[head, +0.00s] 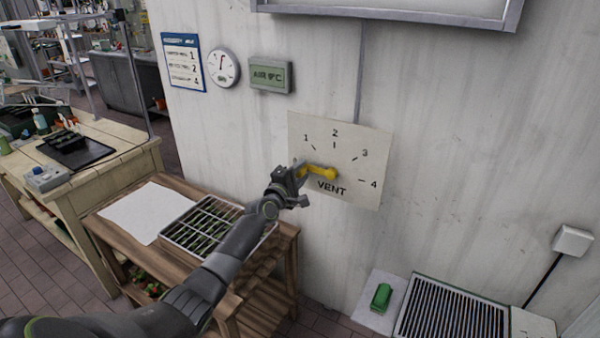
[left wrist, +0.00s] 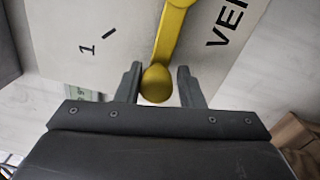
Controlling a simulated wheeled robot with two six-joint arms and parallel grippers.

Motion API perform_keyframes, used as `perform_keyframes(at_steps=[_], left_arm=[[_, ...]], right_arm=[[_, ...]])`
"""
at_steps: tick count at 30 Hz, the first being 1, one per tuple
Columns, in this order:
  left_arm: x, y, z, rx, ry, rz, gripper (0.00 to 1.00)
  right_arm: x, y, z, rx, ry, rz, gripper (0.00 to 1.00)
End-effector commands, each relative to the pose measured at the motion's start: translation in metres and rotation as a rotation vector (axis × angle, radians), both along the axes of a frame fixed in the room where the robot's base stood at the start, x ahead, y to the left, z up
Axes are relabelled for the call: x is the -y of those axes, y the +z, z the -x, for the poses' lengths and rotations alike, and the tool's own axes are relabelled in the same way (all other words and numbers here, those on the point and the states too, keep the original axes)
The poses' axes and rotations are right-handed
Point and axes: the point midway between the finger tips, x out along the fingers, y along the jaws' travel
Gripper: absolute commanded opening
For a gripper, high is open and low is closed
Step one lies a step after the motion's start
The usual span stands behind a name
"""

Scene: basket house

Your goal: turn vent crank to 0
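The yellow vent crank (head: 318,173) is on a pale wall plate (head: 358,158) with marks 1, 2, 3, 4 and the word VENT. The crank's arm points left, to the lower left of mark 1. No 0 mark shows; my gripper covers that part of the plate. My left gripper (head: 299,185) is at the crank's left end. In the left wrist view the crank's rounded knob (left wrist: 156,84) sits between the two open fingers (left wrist: 158,86). A gap shows on the knob's right; the left finger is very close, and I cannot tell if it touches. My right gripper is not in view.
A wooden bench (head: 102,231) with a seedling tray (head: 165,236) and white sheet (head: 146,210) stands below my left arm. A grille (head: 452,312) and green block (head: 381,296) are at lower right.

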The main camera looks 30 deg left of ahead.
Motion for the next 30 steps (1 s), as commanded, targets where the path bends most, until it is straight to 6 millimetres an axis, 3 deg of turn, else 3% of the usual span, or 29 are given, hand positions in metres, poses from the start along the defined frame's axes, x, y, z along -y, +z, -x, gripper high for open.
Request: perform_keyframes(at_steps=[3,16,30], left_arm=[[0.0,0.0,0.0,0.0,0.0,-0.001,0.5],[-0.001,0.003,0.008,0.002,0.001,-0.005,0.5],[-0.004,0.001,0.09,0.0,0.0,-0.004,0.5]], right_arm=[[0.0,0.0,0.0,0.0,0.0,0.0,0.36],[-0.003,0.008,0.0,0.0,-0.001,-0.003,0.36],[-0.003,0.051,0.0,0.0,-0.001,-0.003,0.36]])
